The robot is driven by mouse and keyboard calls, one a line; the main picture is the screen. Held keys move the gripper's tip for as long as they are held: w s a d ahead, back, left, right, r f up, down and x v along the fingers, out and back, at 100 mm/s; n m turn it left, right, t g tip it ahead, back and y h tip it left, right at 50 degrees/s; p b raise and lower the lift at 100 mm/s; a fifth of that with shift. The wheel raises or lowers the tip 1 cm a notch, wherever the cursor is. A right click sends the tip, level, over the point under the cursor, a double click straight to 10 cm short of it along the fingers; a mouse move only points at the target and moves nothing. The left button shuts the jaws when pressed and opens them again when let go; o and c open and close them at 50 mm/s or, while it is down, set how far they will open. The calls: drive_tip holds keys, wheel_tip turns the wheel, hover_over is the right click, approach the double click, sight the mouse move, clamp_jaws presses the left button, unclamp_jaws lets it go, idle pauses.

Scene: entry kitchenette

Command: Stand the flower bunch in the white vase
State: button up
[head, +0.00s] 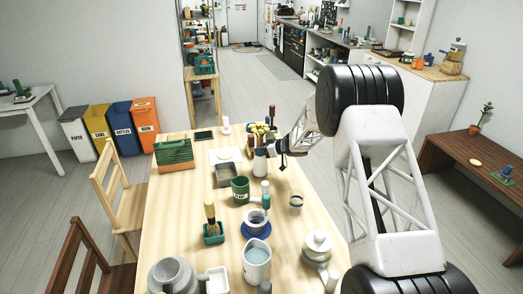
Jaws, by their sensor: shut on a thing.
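The flower bunch (260,128), with small yellow heads, is upright at the far part of the wooden table. The white vase (260,164) appears directly below it. My gripper (273,149) reaches in from the right at the height of the stems and is shut on the flower bunch. The stems are mostly hidden and small here, so I cannot tell whether their lower ends are inside the vase or just above it.
A grey tin (227,175) and a green mug (240,190) stand close by on the table (178,215). A green toaster-like box (174,154) is at the left. A jug (257,262), brush holder (213,233) and lidded pot (318,245) crowd the near part.

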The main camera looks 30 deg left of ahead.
drive_tip(key=shift+f, duration=0.1)
drive_tip(key=o, duration=1)
drive_tip(key=shift+c, duration=0.2)
drive_tip(key=v, duration=1.2)
drive_tip(key=shift+r, duration=0.25)
idle(0.3)
